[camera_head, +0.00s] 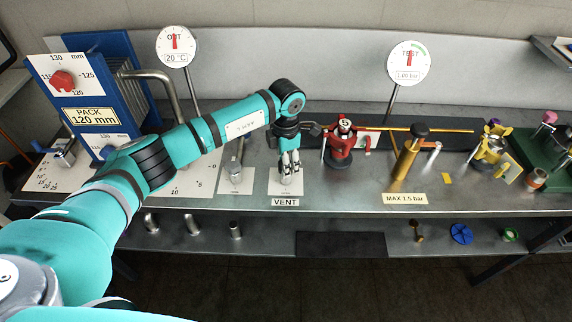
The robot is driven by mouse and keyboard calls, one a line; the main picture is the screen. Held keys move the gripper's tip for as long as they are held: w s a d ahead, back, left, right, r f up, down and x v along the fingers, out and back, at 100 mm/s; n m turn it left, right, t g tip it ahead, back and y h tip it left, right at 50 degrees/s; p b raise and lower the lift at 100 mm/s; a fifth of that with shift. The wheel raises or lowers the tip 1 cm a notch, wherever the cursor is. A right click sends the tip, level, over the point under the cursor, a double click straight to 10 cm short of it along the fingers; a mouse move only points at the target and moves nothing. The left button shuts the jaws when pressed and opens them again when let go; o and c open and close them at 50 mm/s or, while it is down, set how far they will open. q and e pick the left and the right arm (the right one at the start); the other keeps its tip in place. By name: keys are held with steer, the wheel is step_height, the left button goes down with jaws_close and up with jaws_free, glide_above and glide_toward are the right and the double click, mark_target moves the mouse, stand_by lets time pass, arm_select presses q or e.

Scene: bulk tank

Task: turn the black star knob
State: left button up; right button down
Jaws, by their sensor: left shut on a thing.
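A black knob (420,131) sits on top of the brass post (405,161) behind the "MAX 1.5 bar" label; its star shape is too small to make out. My left gripper (288,173) points down, well to the left of that knob, above the white plate (291,187) marked "VENT". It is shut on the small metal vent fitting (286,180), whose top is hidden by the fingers. My right gripper is not in view.
A red valve (341,143) stands between my left gripper and the brass post. A similar metal fitting (236,173) stands left of the vent. Two dials, one marked "TEST" (409,63), rise behind. The blue rack (88,97) is at left.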

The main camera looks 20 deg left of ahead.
arm_select(q)
steer(key=n+b, duration=0.1)
steer(key=n, duration=0.1)
steer(key=shift+n, duration=0.4)
steer(key=n+b, duration=0.1)
steer(key=n, duration=0.2)
steer(key=shift+n, duration=0.3)
steer(key=n+b, duration=0.1)
steer(key=n, duration=0.1)
steer(key=shift+n, duration=0.4)
steer(key=n, duration=0.3)
steer(key=shift+n+b, duration=0.3)
steer(key=shift+b, duration=0.05)
steer(key=n, duration=0.6)
steer(key=shift+b, duration=0.3)
steer(key=n, duration=0.6)
steer(key=shift+r, duration=0.1)
steer(key=shift+n, duration=0.3)
steer(key=o, duration=1.2)
steer(key=shift+c, duration=0.2)
